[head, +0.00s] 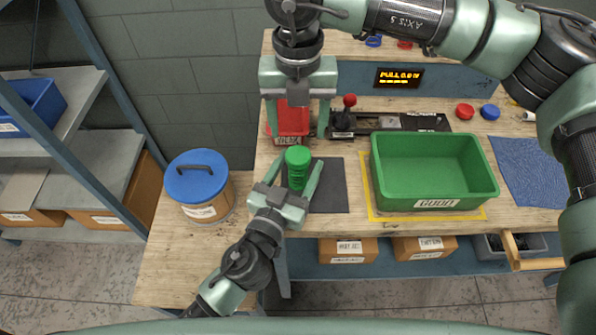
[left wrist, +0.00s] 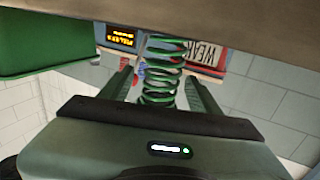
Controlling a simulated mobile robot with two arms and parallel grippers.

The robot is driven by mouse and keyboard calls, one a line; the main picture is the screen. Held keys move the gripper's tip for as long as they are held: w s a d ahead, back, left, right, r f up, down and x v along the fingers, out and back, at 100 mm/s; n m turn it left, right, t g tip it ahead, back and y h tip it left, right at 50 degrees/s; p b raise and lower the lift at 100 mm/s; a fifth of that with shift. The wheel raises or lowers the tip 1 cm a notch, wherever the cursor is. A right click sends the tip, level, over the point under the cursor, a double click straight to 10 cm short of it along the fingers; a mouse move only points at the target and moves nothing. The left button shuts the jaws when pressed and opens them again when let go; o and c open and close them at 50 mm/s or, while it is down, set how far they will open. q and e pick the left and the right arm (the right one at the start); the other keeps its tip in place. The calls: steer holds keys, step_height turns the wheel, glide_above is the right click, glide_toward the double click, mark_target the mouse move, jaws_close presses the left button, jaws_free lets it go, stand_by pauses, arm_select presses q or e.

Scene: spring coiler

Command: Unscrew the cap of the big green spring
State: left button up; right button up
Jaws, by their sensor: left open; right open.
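The big green spring (head: 297,178) stands upright on the dark mat, with its green cap (head: 298,155) on top. In the left wrist view the coils of the spring (left wrist: 161,75) show between my left fingers; the cap is not clear there. My left gripper (head: 302,180) is open, with one finger on each side of the spring's lower part. I cannot tell whether the fingers touch it. My right gripper (head: 298,115) is open and empty above and behind the cap, pointing down, apart from it.
A dark mat (head: 331,190) lies under the spring. A red bin (head: 290,120) stands behind it. A green bin (head: 435,165) marked GOOD stands to the right. A device with a red knob (head: 349,101) is behind. A blue-lidded canister (head: 197,180) stands left.

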mark_target(298, 154)
arm_select(q)
steer(key=shift+w, duration=0.1)
steer(key=c, duration=0.4)
jaws_close()
arm_select(e)
steer(key=m, duration=0.8)
steer(key=shift+f+m, duration=0.1)
steer(key=shift+m, duration=0.2)
steer(key=shift+f, duration=0.2)
step_height(298, 154, down, 8)
steer(key=shift+r, duration=0.25)
